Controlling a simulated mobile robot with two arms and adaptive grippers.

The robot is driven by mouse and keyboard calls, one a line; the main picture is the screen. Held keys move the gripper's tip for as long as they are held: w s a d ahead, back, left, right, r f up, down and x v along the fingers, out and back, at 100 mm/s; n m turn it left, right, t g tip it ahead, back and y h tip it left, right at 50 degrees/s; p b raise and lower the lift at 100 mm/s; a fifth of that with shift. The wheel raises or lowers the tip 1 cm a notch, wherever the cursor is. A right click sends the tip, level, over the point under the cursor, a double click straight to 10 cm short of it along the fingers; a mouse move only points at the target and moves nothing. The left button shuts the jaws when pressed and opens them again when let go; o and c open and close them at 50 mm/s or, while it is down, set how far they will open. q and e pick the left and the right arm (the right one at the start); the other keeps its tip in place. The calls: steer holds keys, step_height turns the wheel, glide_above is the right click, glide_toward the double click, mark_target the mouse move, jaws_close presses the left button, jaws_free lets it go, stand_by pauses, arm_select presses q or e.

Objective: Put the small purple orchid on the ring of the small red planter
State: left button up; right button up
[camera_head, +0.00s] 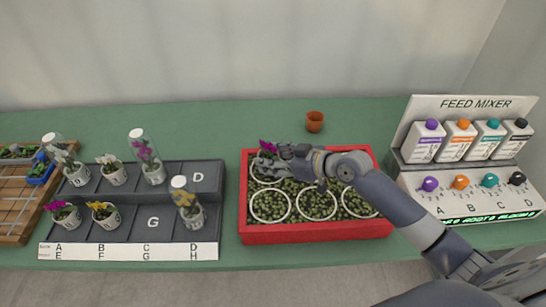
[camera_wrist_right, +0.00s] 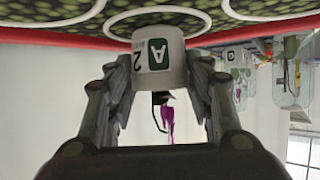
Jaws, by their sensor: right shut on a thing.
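The purple orchid (camera_head: 267,147) is at the back left of the red planter (camera_head: 318,232). Its white pot (camera_wrist_right: 162,60), marked A and 2, sits between the fingers of my right gripper (camera_head: 265,163), which is shut on it. The purple bloom (camera_wrist_right: 167,122) hangs toward the bottom of the inverted right wrist view. The pot's base is over or within a white ring (camera_wrist_right: 112,20) there; whether it touches the planter surface cannot be told. Other white rings (camera_head: 269,221) in the front row are empty. My left gripper is not in view.
A dark lettered tray (camera_head: 152,222) at left holds several potted orchids, some under clear covers. A brown pot (camera_head: 314,122) stands behind the planter. The feed mixer (camera_head: 470,196) with bottles is at right. Green table is free between tray and planter.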

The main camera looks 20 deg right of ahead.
steer(key=shift+f, duration=0.15)
steer(key=o, duration=1.2)
steer(key=shift+c, duration=0.2)
steer(key=b+v, duration=0.1)
steer(key=v, duration=0.9)
steer(key=shift+s+d+b, duration=0.15)
steer(key=shift+s+b, duration=0.05)
steer(key=shift+b, duration=0.2)
steer(key=shift+s+d+r, duration=0.3)
steer(key=shift+s+r, duration=0.25)
steer(key=shift+r, duration=0.05)
steer(key=shift+f, duration=0.1)
